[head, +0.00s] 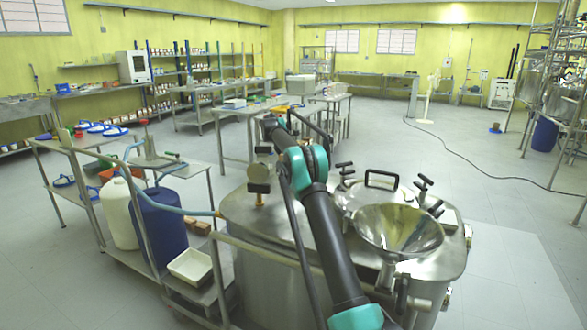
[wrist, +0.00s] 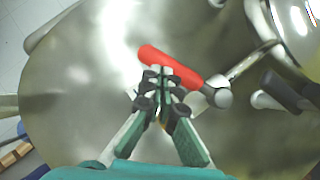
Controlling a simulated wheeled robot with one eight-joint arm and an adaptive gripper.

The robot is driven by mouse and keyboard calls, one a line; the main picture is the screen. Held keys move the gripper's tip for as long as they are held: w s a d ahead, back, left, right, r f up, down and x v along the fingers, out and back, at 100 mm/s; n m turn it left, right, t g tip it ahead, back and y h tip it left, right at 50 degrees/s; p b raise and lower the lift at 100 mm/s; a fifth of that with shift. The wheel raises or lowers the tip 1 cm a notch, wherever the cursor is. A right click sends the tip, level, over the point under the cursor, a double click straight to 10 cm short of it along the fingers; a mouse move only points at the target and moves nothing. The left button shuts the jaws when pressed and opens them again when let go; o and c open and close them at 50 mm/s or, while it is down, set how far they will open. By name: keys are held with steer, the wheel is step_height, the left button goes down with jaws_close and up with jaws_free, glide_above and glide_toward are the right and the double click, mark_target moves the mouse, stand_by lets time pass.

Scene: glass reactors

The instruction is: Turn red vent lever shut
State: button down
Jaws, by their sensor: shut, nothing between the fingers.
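The red vent lever (wrist: 170,64) shows in the wrist view, just beyond my fingertips. It is a red handle running from upper left to lower right, ending at a metal hub (wrist: 218,92) on a metal pipe. My gripper (wrist: 157,80) is shut and empty, its fingertips at the near side of the red handle and partly covering it. I cannot tell whether they touch it. In the head view my arm reaches over the steel vessel (head: 245,215) and hides the lever.
A steel funnel (head: 400,230) stands on the vessel's right side, near a black-handled hatch (head: 381,178) and black clamp knobs. A gauge and brass valve (head: 258,187) rise at its left. A cart with a blue drum (head: 160,225) stands left. Open floor lies right.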

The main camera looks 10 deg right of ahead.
steer(key=shift+d, duration=1.7)
steer(key=shift+s, duration=0.1)
steer(key=w+v, duration=0.1)
steer(key=v, duration=1.1)
steer(key=s+f+m+t+y, duration=0.1)
steer(key=s+f+m, duration=0.3)
steer(key=s, duration=1.1)
steer(key=s+f+m+y, duration=0.2)
steer(key=s+m, duration=0.4)
steer(key=s, duration=0.9)
steer(key=s+f+m+t+y, duration=0.1)
steer(key=s+f+m, duration=0.4)
steer(key=s, duration=1)
steer(key=shift+d+f+t+y, duration=0.3)
steer(key=shift+d+f+y, duration=0.1)
steer(key=shift+y, duration=0.1)
steer(key=s+f+m, duration=0.2)
steer(key=s+f, duration=0.2)
steer(key=s, duration=0.4)
steer(key=s+a+f+m+y, duration=0.1)
steer(key=s+f+m, duration=0.1)
steer(key=s+f, duration=0.3)
steer(key=s, duration=0.4)
steer(key=shift+a+f+m+t, duration=0.3)
steer(key=shift+t, duration=0.1)
